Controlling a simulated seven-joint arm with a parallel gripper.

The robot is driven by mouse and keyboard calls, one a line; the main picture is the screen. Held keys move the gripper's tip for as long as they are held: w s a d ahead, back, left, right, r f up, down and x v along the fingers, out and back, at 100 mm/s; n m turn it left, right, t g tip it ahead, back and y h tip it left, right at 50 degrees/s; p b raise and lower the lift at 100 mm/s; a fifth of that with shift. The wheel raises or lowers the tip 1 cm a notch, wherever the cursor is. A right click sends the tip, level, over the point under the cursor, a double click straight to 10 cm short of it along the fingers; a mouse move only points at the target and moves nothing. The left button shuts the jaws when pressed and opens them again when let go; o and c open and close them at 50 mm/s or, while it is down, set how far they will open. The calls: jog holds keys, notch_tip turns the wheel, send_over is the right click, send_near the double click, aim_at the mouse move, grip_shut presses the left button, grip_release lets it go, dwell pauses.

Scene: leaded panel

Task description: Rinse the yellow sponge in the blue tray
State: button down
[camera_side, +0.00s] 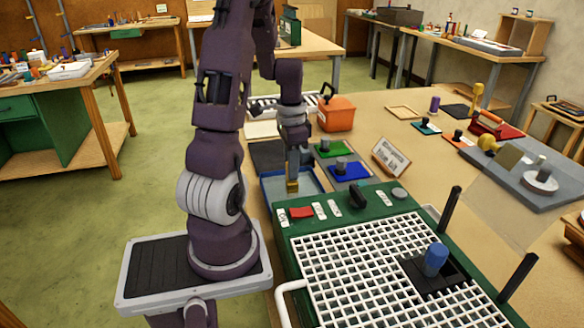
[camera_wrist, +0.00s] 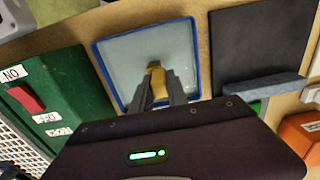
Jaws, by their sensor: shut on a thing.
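The yellow sponge (camera_wrist: 157,80) is between the fingertips of my gripper (camera_wrist: 157,92) in the wrist view. My gripper is shut on it. The blue tray (camera_wrist: 191,22) has a blue rim and a pale grey-blue inside, and the sponge is over its middle. In the side view the sponge (camera_side: 292,186) shows as a small yellow block below my gripper (camera_side: 292,172), within the outline of the blue tray (camera_side: 268,196). A darker patch lies around the sponge's far end. I cannot tell how deep it sits.
A green panel with a white grid (camera_side: 375,262) stands right in front of the tray. A dark mat (camera_wrist: 262,40) lies beside the tray. Green (camera_side: 327,151) and blue (camera_side: 350,173) pads with grey knobs are to the right. An orange box (camera_side: 337,113) stands behind.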

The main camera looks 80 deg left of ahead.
jog(key=shift+d, duration=0.4)
dwell(1.3)
jog(key=shift+r, duration=2.5)
jog(key=shift+r, duration=1.5)
